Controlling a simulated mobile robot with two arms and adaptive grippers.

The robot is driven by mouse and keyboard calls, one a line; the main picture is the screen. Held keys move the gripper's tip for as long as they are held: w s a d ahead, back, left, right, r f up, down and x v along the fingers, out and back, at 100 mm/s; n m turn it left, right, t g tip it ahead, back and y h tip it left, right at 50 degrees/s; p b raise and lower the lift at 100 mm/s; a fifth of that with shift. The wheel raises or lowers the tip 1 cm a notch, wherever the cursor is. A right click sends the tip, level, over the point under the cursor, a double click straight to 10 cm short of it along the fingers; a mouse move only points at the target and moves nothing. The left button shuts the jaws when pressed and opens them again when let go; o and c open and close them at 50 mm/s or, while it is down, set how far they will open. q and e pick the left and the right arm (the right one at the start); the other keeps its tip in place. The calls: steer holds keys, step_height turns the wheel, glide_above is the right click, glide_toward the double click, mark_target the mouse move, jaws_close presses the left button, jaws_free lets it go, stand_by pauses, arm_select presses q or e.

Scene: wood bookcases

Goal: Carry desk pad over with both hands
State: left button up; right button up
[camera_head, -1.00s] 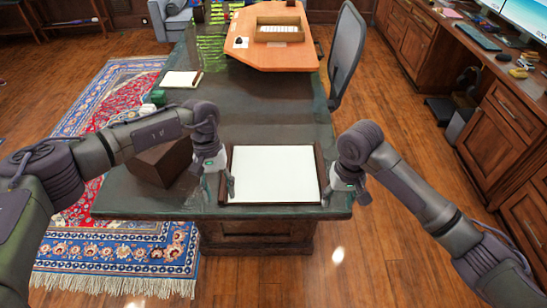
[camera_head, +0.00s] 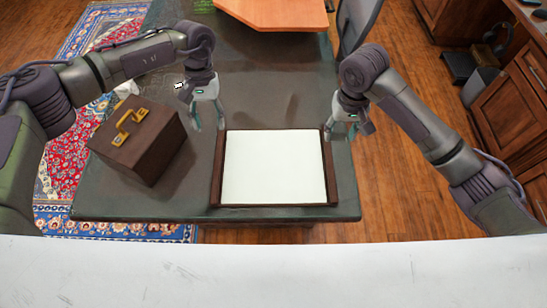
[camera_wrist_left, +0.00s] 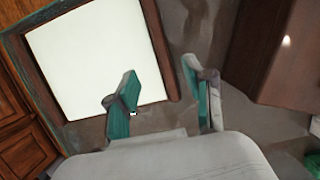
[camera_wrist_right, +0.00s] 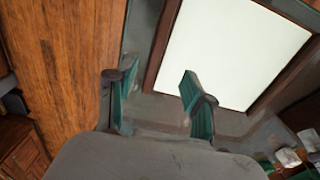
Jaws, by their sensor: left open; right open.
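The desk pad (camera_head: 274,168), white with dark brown side strips, lies flat near the front edge of the dark desk. It also shows in the left wrist view (camera_wrist_left: 90,55) and the right wrist view (camera_wrist_right: 230,45). My left gripper (camera_head: 208,125) is open and empty by the pad's far left corner. My right gripper (camera_head: 342,130) is open and empty by its far right corner. In each wrist view (camera_wrist_left: 160,105) (camera_wrist_right: 155,105) one finger overlaps the pad's edge and the other is outside it. I see no clear contact.
A dark brown box (camera_head: 140,142) with a brass handle stands on the desk (camera_head: 265,75) left of the pad. An orange-brown wooden top (camera_head: 270,12) and a chair (camera_head: 358,20) are beyond. The desk is clear behind the pad.

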mark_target(217, 161)
arm_select(q)
steer(key=x, duration=1.4)
steer(key=shift+w, duration=0.15)
arm_select(e)
step_height(217, 161, down, 14)
steer(key=shift+w, duration=0.1)
arm_select(q)
jaws_close()
arm_select(e)
jaws_close()
